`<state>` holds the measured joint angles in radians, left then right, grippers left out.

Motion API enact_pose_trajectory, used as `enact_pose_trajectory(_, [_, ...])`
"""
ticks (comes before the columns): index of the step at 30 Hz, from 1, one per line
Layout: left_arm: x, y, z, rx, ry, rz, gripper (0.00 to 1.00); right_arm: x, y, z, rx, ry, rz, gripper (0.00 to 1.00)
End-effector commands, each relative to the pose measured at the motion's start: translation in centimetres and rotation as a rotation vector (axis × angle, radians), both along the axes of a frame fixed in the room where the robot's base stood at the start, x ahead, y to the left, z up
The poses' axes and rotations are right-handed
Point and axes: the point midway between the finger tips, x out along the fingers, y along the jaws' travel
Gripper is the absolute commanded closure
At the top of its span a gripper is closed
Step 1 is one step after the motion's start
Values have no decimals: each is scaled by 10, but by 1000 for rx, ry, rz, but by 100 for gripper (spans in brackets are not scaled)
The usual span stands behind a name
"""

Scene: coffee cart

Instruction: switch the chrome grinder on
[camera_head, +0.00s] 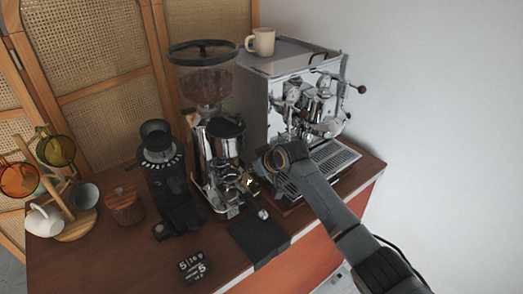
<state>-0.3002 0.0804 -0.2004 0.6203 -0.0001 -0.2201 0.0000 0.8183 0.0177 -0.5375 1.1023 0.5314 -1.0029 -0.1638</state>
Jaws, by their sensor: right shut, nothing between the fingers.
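The chrome grinder (225,146) stands upright on the wooden cart top, in the middle of the head view. It has a clear bean hopper with a dark lid and a dark round part at its front. My right arm comes in from the lower right. My right gripper (251,184) is shut and empty, close to the lower right front of the grinder. I cannot tell whether it touches the grinder. The grinder's switch cannot be made out. My left gripper is not in view.
The espresso machine (255,98) stands right of the grinder, with a beige cup (262,41) on top. A black grinder (163,170) stands close on the left. A black mat (262,240), a small black display (194,267), a wooden canister (124,206) and a cup rack (76,226) are also on the cart.

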Motion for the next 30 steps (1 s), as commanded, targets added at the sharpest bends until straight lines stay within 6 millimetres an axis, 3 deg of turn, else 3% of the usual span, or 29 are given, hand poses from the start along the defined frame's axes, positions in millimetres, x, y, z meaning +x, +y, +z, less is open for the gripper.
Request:
enact_pose_trajectory(1, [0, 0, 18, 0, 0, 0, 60, 1, 0, 18, 0, 0, -1, 100])
enact_pose_trajectory(3, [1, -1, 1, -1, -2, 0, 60, -6, -6, 17, 0, -4, -1, 100])
enact_pose_trajectory(16, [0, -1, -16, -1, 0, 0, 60, -42, -31, 77, 0, -2, 0, 100])
enact_pose_trajectory(30, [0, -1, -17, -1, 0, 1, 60, -48, -34, 87, 0, 0, -1, 100])
